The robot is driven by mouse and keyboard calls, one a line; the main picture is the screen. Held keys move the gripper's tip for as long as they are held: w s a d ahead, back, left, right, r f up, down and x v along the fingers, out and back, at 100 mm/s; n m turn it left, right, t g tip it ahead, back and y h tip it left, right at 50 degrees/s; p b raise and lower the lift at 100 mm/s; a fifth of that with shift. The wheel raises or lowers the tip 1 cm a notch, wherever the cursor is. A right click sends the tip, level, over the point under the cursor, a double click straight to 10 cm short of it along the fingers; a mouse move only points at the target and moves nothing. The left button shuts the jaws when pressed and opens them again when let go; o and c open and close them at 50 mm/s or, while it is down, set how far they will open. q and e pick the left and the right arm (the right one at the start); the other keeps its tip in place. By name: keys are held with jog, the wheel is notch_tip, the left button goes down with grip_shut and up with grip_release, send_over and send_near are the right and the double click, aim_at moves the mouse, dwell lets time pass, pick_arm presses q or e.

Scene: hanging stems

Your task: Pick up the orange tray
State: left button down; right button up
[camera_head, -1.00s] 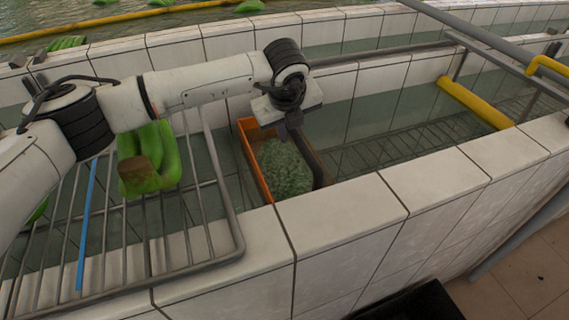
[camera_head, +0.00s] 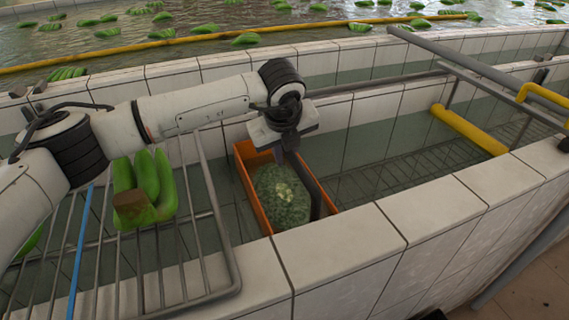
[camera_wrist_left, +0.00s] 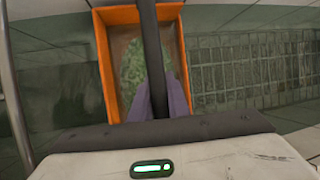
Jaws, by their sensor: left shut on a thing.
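The orange tray (camera_head: 252,190) sits in the channel behind the near tiled wall, holding a pale green, leafy-looking mass (camera_head: 282,194). It also shows in the left wrist view (camera_wrist_left: 112,85). My left gripper (camera_head: 289,150) is above the tray. In the wrist view its purple-grey fingers (camera_wrist_left: 158,100) are shut on a dark bar (camera_wrist_left: 151,45) that crosses over the tray. In the head view the bar (camera_head: 312,188) slants down to the tray's right end. I cannot tell whether it is joined to the tray. My right gripper is not in view.
A green banana bunch (camera_head: 146,188) lies on a metal rack (camera_head: 215,225) at left, beside a blue rod (camera_head: 80,250). White tiled walls (camera_head: 330,250) border the channel. A yellow tube (camera_head: 470,130) and grey pipes (camera_head: 480,68) stand at right. Floating bananas fill the water behind.

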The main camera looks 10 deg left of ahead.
pick_arm(q)
notch_tip(320, 180, up, 16)
jog(key=b, duration=0.1)
jog(key=c, duration=2.3)
grip_release()
grip_shut()
